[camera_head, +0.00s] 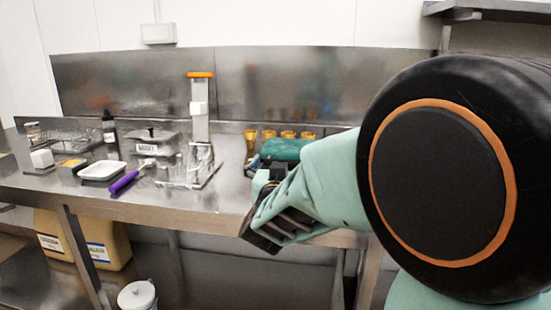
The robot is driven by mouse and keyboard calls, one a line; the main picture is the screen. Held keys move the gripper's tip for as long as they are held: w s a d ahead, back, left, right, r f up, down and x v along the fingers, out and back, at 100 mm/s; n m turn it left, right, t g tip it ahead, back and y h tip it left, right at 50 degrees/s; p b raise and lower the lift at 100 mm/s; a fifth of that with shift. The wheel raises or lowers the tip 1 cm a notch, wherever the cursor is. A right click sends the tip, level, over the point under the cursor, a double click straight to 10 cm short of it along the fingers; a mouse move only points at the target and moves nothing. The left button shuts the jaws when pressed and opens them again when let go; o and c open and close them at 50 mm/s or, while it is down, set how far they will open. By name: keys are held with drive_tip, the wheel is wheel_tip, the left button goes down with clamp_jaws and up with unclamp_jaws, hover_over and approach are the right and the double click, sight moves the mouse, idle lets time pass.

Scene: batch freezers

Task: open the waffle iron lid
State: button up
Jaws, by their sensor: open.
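A low appliance with a dark teal top (285,149), which looks like the waffle iron, sits on the steel counter right of centre. Its lid looks down. My arm hides its right side and part of its front, and its handle cannot be made out. My gripper (262,217) is open and appears empty. It is in front of the appliance and lower in the picture, by the counter's front edge. Whether it touches anything cannot be told.
Several golden cones (288,135) stand behind the appliance. A clear orange-topped dispenser (199,105), a lidded steel container (152,143), a purple-handled tool (125,182) and a white tray (102,170) are to the left. The counter's front (185,202) is mostly clear.

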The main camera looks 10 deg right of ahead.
drive_tip(key=shift+w, duration=0.15)
drive_tip(key=c, duration=1.6)
drive_tip(key=shift+d+r, duration=0.1)
drive_tip(key=shift+r, duration=0.1)
